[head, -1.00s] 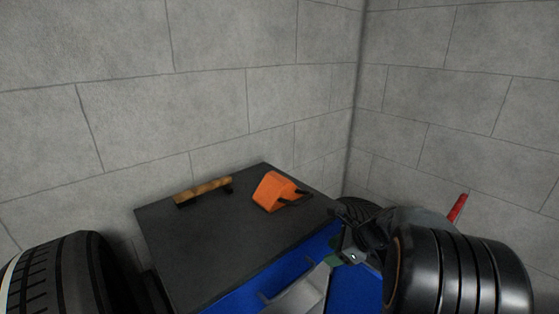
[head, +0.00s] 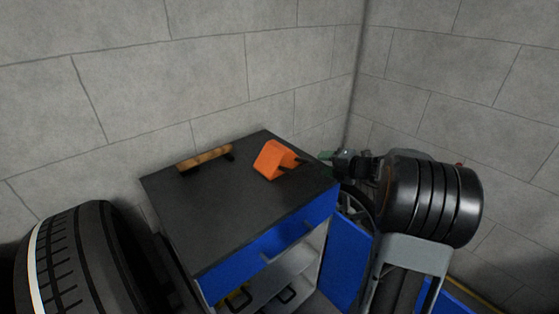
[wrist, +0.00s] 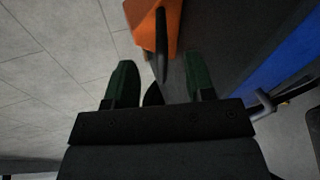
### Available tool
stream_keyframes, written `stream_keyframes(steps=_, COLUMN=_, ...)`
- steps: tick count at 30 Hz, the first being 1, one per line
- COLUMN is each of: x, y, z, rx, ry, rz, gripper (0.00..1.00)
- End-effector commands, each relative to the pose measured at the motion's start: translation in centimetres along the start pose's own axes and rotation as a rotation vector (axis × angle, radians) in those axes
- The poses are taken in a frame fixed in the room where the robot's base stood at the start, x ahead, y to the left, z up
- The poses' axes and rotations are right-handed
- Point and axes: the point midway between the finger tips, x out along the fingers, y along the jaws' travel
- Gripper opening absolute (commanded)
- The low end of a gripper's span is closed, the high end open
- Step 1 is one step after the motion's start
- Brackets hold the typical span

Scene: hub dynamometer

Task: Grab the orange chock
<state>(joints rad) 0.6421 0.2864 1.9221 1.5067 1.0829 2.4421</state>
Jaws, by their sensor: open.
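The orange chock (head: 272,160) lies on the dark top of a blue cabinet (head: 215,200), near its back right part. A black handle sticks out of its right side. In the wrist view the chock (wrist: 146,22) is at the top, beyond my fingertips, with its black handle reaching down toward the gap. My gripper (wrist: 158,78) is open, its two green fingers apart with no hold on the chock. In the head view my gripper (head: 325,155) is just right of the chock at the cabinet's right edge. The exact gap between fingers and handle is hard to judge.
A bar with a wooden grip (head: 205,158) lies on the cabinet top, left of the chock. A large tyre (head: 75,260) stands at the left. Grey block walls (head: 200,80) close in behind. The front of the cabinet top is clear.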

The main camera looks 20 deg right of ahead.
Motion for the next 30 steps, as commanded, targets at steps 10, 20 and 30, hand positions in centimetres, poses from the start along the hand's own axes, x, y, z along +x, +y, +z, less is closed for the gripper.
stream_keyframes(steps=10, x=2.9, y=0.0, z=0.0, rx=-0.002, ry=0.0, rz=-0.001, gripper=0.49)
stream_keyframes(steps=20, x=5.8, y=-0.2, z=0.0, rx=-0.002, ry=0.003, rz=-0.001, gripper=0.49)
stream_keyframes(steps=30, x=8.1, y=-0.1, z=0.1, rx=-0.003, ry=0.0, rz=-0.001, gripper=0.49)
